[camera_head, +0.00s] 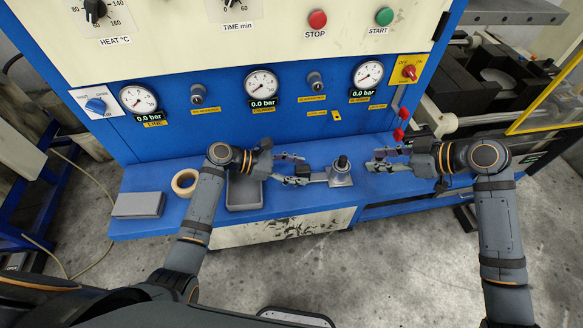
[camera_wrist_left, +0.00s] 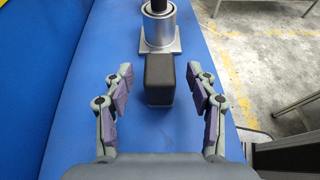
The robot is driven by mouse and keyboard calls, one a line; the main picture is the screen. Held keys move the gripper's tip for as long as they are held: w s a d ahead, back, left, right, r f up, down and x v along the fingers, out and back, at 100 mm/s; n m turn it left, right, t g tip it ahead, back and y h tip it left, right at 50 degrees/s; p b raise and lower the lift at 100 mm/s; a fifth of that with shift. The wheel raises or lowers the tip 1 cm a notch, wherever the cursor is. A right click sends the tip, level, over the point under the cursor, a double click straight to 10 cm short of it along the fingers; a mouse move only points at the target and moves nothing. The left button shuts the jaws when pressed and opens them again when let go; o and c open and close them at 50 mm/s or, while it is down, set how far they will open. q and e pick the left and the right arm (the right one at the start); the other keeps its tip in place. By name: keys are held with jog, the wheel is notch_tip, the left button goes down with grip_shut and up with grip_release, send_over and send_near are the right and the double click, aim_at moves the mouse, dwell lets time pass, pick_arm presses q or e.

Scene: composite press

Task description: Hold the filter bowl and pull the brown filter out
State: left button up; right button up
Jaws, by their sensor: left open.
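The filter bowl appears to be the silver cylinder (camera_head: 341,177) with a black upright top, on a square metal plate on the blue bench. It also shows at the top of the left wrist view (camera_wrist_left: 158,30). A dark block (camera_wrist_left: 159,80) sits directly in front of its plate. My left gripper (camera_head: 297,169) is open, with its fingers apart on either side of the block's near end and not visibly touching it. My right gripper (camera_head: 373,159) is right of the bowl, fingers apart and empty. No brown filter is visible.
A grey tray (camera_head: 231,205) stands on the blue bench (camera_head: 275,198), partly under my left gripper. A tape roll (camera_head: 185,182) and a grey box (camera_head: 139,205) lie further left. The control panel with gauges (camera_head: 261,84) rises behind. Red levers (camera_head: 399,135) are near my right gripper.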

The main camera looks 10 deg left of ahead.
pick_arm(q)
grip_shut()
dwell(0.7)
